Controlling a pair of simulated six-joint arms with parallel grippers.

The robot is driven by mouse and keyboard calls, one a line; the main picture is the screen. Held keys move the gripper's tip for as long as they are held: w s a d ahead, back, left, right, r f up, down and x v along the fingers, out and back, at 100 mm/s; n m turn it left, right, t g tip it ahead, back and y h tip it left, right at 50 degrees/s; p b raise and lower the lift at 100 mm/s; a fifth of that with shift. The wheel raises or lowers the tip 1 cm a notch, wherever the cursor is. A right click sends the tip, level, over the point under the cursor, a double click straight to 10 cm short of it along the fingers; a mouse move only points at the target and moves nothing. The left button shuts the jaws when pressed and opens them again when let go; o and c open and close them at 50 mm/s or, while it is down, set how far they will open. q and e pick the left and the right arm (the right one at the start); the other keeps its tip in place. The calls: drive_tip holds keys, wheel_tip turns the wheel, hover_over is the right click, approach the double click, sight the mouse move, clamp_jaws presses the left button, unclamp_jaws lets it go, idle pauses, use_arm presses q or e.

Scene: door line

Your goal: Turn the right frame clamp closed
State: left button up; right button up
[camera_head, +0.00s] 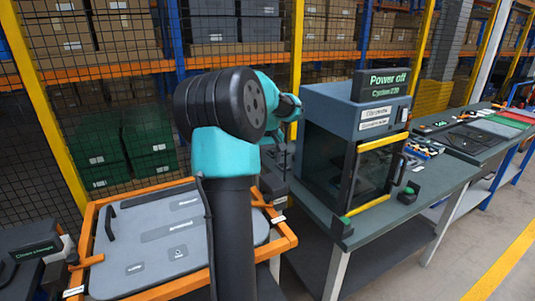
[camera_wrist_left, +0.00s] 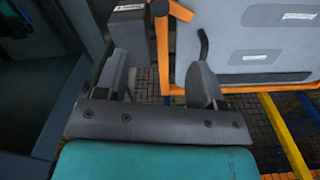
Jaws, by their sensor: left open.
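The right frame clamp is an orange bar (camera_head: 262,198) at the right edge of the orange door frame (camera_head: 284,243). It angles off the frame, partly hidden by my arm. In the left wrist view an orange clamp bar (camera_wrist_left: 181,11) shows at the top, beyond the fingertips. My left gripper (camera_head: 283,155) is partly hidden behind its own arm in the head view. In the wrist view its two fingers (camera_wrist_left: 162,75) are apart, with nothing held between them. The left frame clamp (camera_head: 86,261) is on the frame's opposite side. My right gripper is not in view.
A grey door panel (camera_head: 150,240) lies in the frame. A dark cabinet (camera_head: 350,150) reading "Power off" stands on the bench to the right, close to my left gripper. A dark block (camera_wrist_left: 128,38) is near one finger. A mesh fence (camera_head: 130,120) stands behind.

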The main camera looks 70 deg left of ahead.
use_arm(q)
drive_tip(key=shift+r, duration=0.9)
drive_tip(key=shift+c, duration=0.3)
drive_tip(key=shift+c, duration=0.7)
drive_tip(key=shift+a+f, duration=0.15)
drive_tip(key=shift+a, duration=0.2)
drive_tip(key=shift+c, duration=0.8)
drive_tip(key=shift+m+g+h, duration=0.3)
drive_tip(key=shift+g+h, duration=0.2)
drive_tip(key=shift+h, duration=0.2)
drive_tip(key=a+f, duration=0.1)
drive_tip(key=a, duration=0.1)
drive_tip(key=a+f, duration=0.1)
drive_tip(key=a, duration=0.1)
drive_tip(key=a+f, duration=0.2)
drive_tip(key=shift+s+a, duration=0.1)
drive_tip(key=shift+a, duration=0.25)
drive_tip(key=c, duration=0.6)
drive_tip(key=shift+m+g+h, duration=0.3)
drive_tip(key=shift+m+h, duration=0.2)
drive_tip(key=shift+h, duration=0.3)
drive_tip(key=a+f, duration=0.1)
drive_tip(key=s+a+f, duration=0.1)
drive_tip(key=a+f, duration=0.3)
drive_tip(key=shift+s+a, duration=0.25)
drive_tip(key=shift+s, duration=0.15)
clamp_jaws()
drive_tip(key=shift+w+a+f+m+h, duration=0.15)
drive_tip(key=shift+w+f+m+h, duration=0.05)
drive_tip(key=shift+f+m+h, duration=0.4)
